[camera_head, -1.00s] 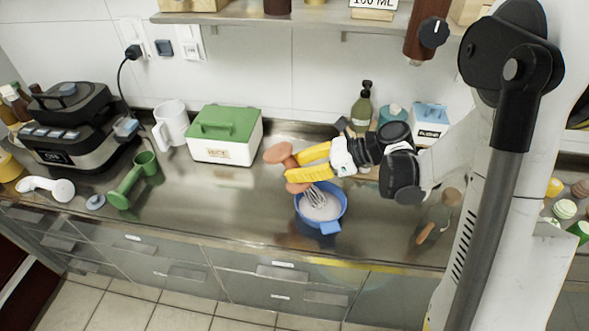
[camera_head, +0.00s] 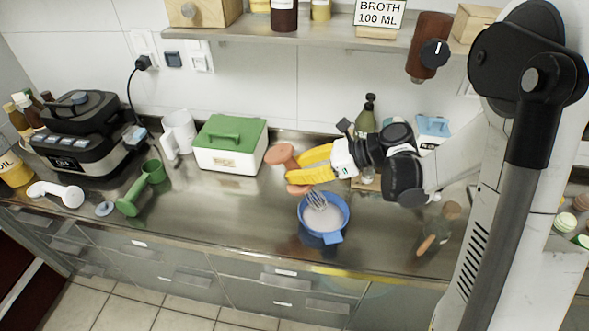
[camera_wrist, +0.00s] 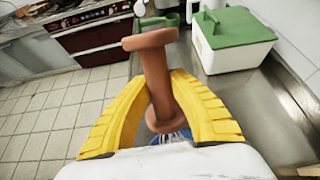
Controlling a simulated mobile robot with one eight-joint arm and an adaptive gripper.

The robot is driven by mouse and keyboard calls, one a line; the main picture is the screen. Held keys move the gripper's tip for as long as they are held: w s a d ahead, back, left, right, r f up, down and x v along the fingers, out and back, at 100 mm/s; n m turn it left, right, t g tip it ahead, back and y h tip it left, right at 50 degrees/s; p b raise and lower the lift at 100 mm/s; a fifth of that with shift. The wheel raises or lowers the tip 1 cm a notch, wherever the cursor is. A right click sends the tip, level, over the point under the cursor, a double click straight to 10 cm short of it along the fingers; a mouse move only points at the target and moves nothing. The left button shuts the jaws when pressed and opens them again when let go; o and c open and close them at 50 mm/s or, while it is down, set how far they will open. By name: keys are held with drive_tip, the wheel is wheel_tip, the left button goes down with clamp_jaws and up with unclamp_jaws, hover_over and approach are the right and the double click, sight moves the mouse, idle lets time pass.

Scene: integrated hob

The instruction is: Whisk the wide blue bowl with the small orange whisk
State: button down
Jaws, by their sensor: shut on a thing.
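A wide blue bowl (camera_head: 339,228) with pale contents stands on the steel counter below my gripper. My gripper (camera_head: 296,170) has yellow fingers shut on the orange whisk's handle (camera_head: 281,155). The whisk's wire head (camera_head: 316,199) points down toward the bowl's contents at its far left side; I cannot tell whether the wires touch them. In the wrist view, the yellow fingers (camera_wrist: 160,110) stand on both sides of the brown-orange handle (camera_wrist: 155,70). There, the bowl is mostly hidden behind the handle and wrist.
A green-lidded white box (camera_head: 230,158) stands left of my gripper. A shelf (camera_head: 300,37) runs above. The counter left of the bowl is mostly clear.

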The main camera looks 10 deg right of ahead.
sight(291, 156)
wheel_tip(291, 156, up, 5)
drive_tip(key=p, duration=0.3)
drive_tip(key=shift+p, duration=0.35)
idle(0.5)
drive_tip(key=shift+w+d+m+t, duration=0.3)
drive_tip(key=shift+m+t, duration=0.1)
drive_tip(key=shift+m, duration=0.1)
drive_tip(key=w+d+r+m+t+h, duration=0.3)
drive_tip(key=d+r+m+t+h, duration=0.2)
drive_tip(key=d+m, duration=0.5)
drive_tip(key=t+h, duration=0.2)
drive_tip(key=h, duration=0.1)
drive_tip(key=shift+d, duration=0.4)
